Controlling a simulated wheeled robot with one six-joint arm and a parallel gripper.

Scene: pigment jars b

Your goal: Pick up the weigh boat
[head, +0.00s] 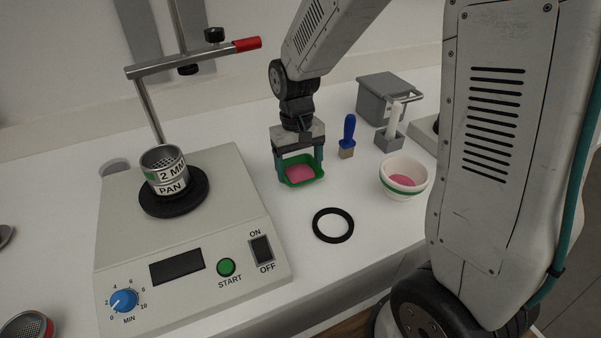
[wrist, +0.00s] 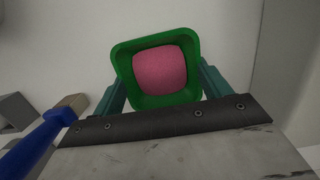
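The weigh boat (head: 301,182) is a green, square, open dish with pink powder in it. In the head view it is between the two teal fingers of my gripper (head: 299,167), near the middle of the bench. In the wrist view the weigh boat (wrist: 154,103) fills the space between the fingertips (wrist: 163,78), and both fingers meet its sides. My gripper looks shut on it. I cannot tell whether its base touches the bench.
A white bowl (head: 394,193) with pink powder stands right of my gripper. A black ring (head: 333,226) lies in front. A blue-handled brush (head: 349,131) and grey boxes stand behind right. A sieve shaker (head: 190,262) with a stacked pan (head: 168,184) is on the left.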

